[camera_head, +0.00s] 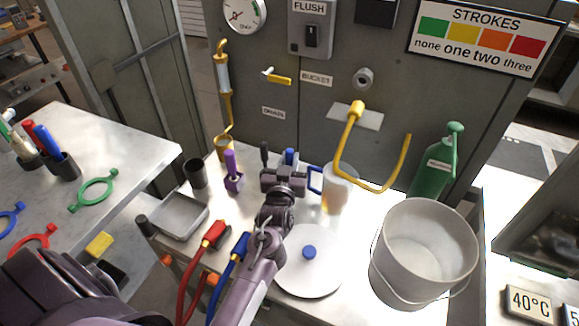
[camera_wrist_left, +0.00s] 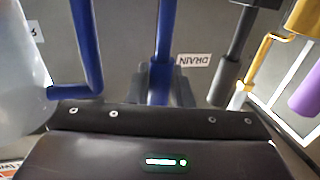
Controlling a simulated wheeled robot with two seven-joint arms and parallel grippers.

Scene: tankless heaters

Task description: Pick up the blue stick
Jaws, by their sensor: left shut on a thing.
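The blue stick (camera_head: 291,155) stands upright at the back of the light worktop, its upper end showing just behind my left gripper (camera_head: 285,178). In the left wrist view the blue stick (camera_wrist_left: 165,40) runs down between the dark fingers of my left gripper (camera_wrist_left: 162,88), which are shut on it. Its lower end is hidden in the head view, so I cannot tell whether it touches the worktop. My right gripper is in neither view.
A jug with a blue handle (camera_head: 337,188) stands close right of the gripper. A dark stick (camera_head: 264,152) and a purple stick in a holder (camera_head: 232,172) stand left. A white lid (camera_head: 308,270) and a bucket (camera_head: 424,250) lie nearer and right.

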